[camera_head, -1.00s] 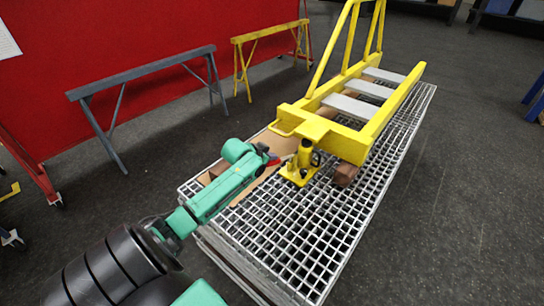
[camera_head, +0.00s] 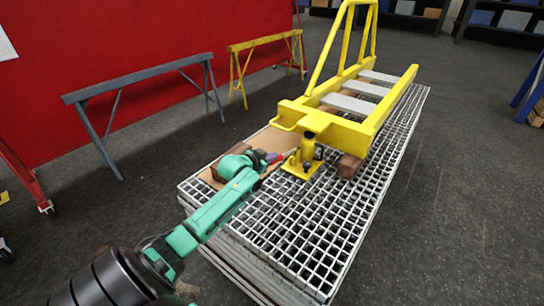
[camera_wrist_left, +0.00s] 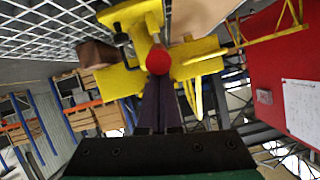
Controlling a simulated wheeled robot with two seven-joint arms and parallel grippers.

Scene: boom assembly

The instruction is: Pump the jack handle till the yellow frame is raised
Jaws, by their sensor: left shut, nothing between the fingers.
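The yellow frame (camera_head: 345,126) extends over the grating, its near end above the yellow jack (camera_head: 302,164). The wrist view also shows the yellow frame (camera_wrist_left: 119,83) and jack (camera_wrist_left: 138,14). The jack handle (camera_head: 274,157) has a red end that points toward my left gripper (camera_head: 264,156). In the wrist view the red end of the handle (camera_wrist_left: 158,61) appears round, right at the tips of my shut dark fingers (camera_wrist_left: 157,82). Nothing is between them. I cannot tell whether they touch it. The handle's shaft is mostly hidden. My right gripper is out of view.
A brown block (camera_head: 349,166) is beside the jack under the frame. A cardboard sheet (camera_head: 260,143) lies on the metal grating (camera_head: 300,235). Grey (camera_head: 145,72) and yellow (camera_head: 262,44) trestles stand at left before a red wall.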

